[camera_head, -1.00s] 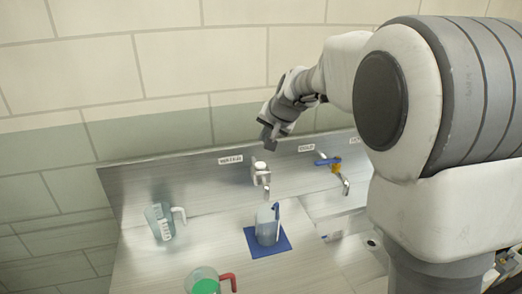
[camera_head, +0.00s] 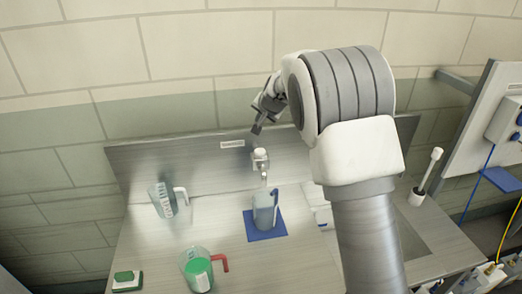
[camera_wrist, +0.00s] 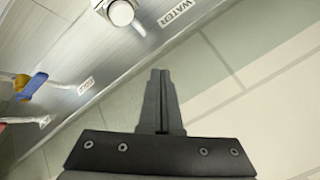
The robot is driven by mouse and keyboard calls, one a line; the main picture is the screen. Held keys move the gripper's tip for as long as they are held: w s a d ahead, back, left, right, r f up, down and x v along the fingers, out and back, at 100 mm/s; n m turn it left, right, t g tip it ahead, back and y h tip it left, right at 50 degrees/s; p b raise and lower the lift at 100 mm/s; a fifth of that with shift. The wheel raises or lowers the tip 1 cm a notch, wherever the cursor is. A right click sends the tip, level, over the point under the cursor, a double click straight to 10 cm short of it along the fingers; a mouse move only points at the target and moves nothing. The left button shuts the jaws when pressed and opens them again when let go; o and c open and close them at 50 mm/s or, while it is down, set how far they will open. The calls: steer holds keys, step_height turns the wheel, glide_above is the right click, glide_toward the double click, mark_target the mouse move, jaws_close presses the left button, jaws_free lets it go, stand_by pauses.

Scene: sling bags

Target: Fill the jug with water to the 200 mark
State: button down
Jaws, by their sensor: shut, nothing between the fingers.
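A bluish see-through jug (camera_head: 264,208) with a blue handle stands upright on a blue mat (camera_head: 262,236), below the spout of a tap (camera_head: 260,158). I cannot make out its marks or a water level. The tap has a white top (camera_wrist: 121,12), beside a label reading WATER (camera_wrist: 176,10) in the wrist view. My gripper (camera_head: 256,129) is shut and empty, above the tap and close to the back panel. Its fingertips (camera_wrist: 160,72) show together in the wrist view, apart from the tap. No stream of water shows at the spout.
A clear jug with a white handle (camera_head: 162,201) stands left. A red-handled jug with green contents (camera_head: 198,272) stands in front. A green-and-white block (camera_head: 127,281) lies front left. A brush (camera_head: 429,170) stands right.

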mark_target(260, 152)
steer(key=shift+f, duration=0.15)
step_height(260, 152, down, 9)
steer(key=b, duration=0.6)
steer(key=shift+r, duration=0.2)
steer(key=shift+f+b, duration=0.15)
steer(key=shift+b, duration=0.15)
stand_by(1.5)
steer(key=shift+f+b, duration=0.3)
steer(key=shift+f+b, duration=0.45)
steer(key=shift+f, duration=0.05)
stand_by(4.0)
